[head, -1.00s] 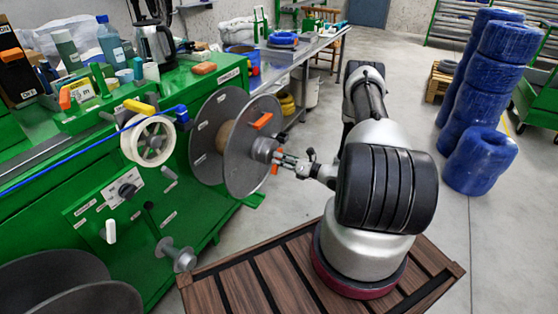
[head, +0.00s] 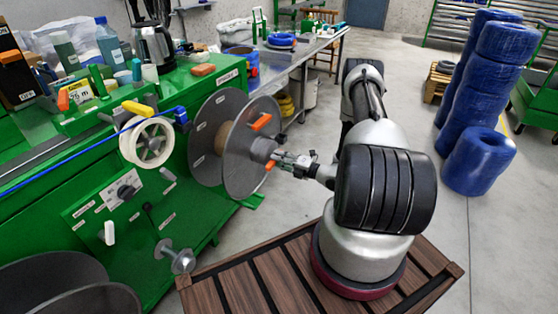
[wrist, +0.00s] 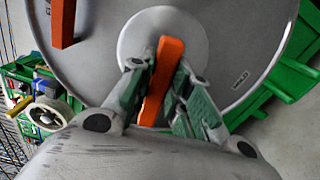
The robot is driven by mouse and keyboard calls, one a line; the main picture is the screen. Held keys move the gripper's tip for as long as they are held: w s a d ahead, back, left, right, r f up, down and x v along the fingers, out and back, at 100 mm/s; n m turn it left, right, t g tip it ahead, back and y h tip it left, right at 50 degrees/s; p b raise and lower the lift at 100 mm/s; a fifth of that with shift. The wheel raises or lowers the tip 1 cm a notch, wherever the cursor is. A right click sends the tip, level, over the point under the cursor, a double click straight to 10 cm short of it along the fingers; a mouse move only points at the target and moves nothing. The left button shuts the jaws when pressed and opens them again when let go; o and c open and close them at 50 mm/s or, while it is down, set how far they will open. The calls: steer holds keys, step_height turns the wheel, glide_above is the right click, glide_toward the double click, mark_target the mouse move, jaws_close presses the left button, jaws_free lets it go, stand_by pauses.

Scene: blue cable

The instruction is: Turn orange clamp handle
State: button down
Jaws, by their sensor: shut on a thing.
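The orange clamp handle (wrist: 161,82) sits at the grey hub (wrist: 160,30) of the large grey reel. In the wrist view it stands nearly upright, leaning a little to the right, between the two fingers of my gripper (wrist: 155,96). The gripper is shut on it. In the head view only a small piece of the handle (head: 270,165) shows beside my gripper (head: 278,160), and the fingers hide the rest. A second orange handle (head: 262,122) is on the reel's outer face above the hub. It shows at upper left in the wrist view (wrist: 63,22).
The reel (head: 245,175) stands against the green machine (head: 90,190), which carries a white spool (head: 148,143) with blue cable. A steel bench (head: 310,52) is behind. Blue coil stacks (head: 478,160) stand on the right. The floor between is clear.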

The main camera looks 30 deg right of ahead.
steer(key=shift+m, duration=0.6)
steer(key=c, duration=1.3)
jaws_free()
steer(key=shift+r, duration=0.1)
steer(key=v, duration=1.2)
steer(key=shift+d, duration=0.1)
